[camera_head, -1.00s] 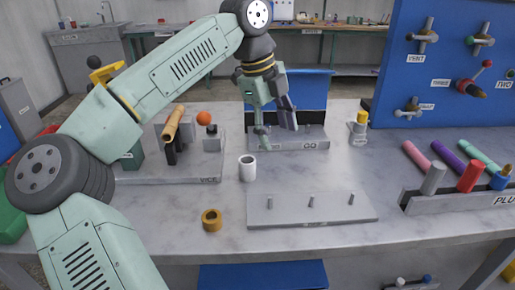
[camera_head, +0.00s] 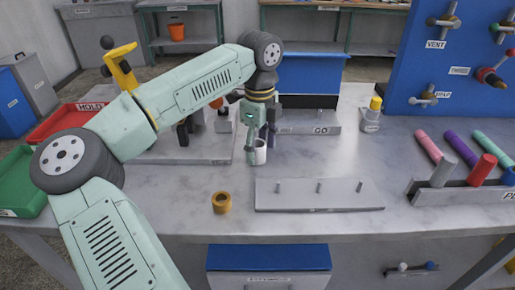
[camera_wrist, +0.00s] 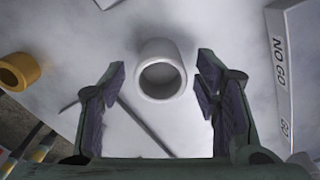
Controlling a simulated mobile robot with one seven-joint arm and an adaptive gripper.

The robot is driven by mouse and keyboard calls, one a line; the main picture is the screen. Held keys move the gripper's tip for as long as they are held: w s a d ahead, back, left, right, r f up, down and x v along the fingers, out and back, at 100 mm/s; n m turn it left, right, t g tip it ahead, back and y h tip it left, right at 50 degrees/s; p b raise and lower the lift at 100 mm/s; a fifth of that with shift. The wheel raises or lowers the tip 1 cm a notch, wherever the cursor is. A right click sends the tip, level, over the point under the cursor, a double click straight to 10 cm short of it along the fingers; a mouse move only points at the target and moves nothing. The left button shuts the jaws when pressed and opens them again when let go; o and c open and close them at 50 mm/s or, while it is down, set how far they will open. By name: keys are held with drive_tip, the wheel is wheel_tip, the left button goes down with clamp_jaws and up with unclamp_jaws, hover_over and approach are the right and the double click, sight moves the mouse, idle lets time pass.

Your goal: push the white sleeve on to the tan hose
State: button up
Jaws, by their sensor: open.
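The white sleeve (camera_head: 261,153) stands upright on the grey bench, a short open tube. It also shows in the wrist view (camera_wrist: 161,72), between the two fingers. My gripper (camera_head: 261,143) points down at the sleeve with its fingers open; the wrist view shows a gap on both sides, so it is apart from the sleeve. The tan hose is hidden behind my arm in the head view now; the dark vice stand (camera_head: 183,135) that held it shows only in part.
A brass ring (camera_head: 221,202) sits in front of the sleeve; a grey plate with several pegs (camera_head: 318,196) lies to the right. The GO gauge block (camera_head: 310,124) stands behind. An orange ball (camera_head: 216,103) shows beside my arm.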

drive_tip(key=shift+f, duration=0.4)
drive_tip(key=shift+c, duration=0.2)
drive_tip(key=c, duration=1.1)
